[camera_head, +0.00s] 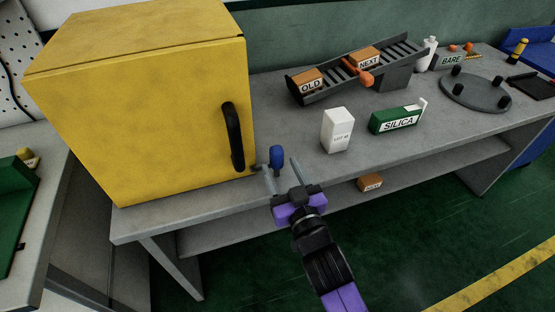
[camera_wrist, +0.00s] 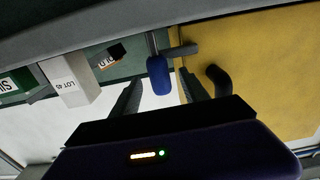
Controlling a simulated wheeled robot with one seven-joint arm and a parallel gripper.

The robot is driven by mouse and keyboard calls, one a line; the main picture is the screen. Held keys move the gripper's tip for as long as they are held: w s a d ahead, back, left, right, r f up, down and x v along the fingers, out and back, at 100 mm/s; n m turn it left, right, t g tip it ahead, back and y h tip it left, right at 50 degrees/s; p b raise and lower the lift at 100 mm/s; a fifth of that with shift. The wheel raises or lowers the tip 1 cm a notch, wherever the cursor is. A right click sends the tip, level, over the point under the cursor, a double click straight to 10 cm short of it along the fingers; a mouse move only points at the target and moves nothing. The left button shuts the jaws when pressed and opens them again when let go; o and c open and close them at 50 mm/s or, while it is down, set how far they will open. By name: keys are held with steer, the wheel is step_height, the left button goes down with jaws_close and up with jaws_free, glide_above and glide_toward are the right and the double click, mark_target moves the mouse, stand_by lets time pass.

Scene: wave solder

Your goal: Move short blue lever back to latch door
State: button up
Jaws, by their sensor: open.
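The short blue lever (camera_head: 276,157) sits beside the lower right edge of the yellow cabinet's door (camera_head: 170,120). The door looks flush with the cabinet, and a black handle (camera_head: 233,137) is on it. In the wrist view the lever's blue knob (camera_wrist: 159,75) shows on a grey stem, with the yellow door (camera_wrist: 250,70) to its right. My gripper (camera_head: 281,178) is open, its two fingers apart just in front of the lever. In the wrist view the knob appears between and beyond the fingers (camera_wrist: 162,95); no contact is clear.
A white LOT box (camera_head: 337,130) and a green SILICA box (camera_head: 397,119) stand on the grey bench (camera_head: 290,135) to the right. A sloped rack (camera_head: 310,95) holds boxes marked OLD and NEXT behind them. A round fixture (camera_head: 476,93) is farther right.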

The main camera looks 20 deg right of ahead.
steer(key=s, duration=0.3)
steer(key=shift+s, duration=0.3)
steer(key=shift+r, duration=0.1)
steer(key=s+d+r+g+p, duration=0.1)
steer(key=s+d, duration=0.1)
steer(key=s, duration=1.6)
steer(key=s+d+r+g+p, duration=0.2)
steer(key=s, duration=1.5)
steer(key=shift+s, duration=0.4)
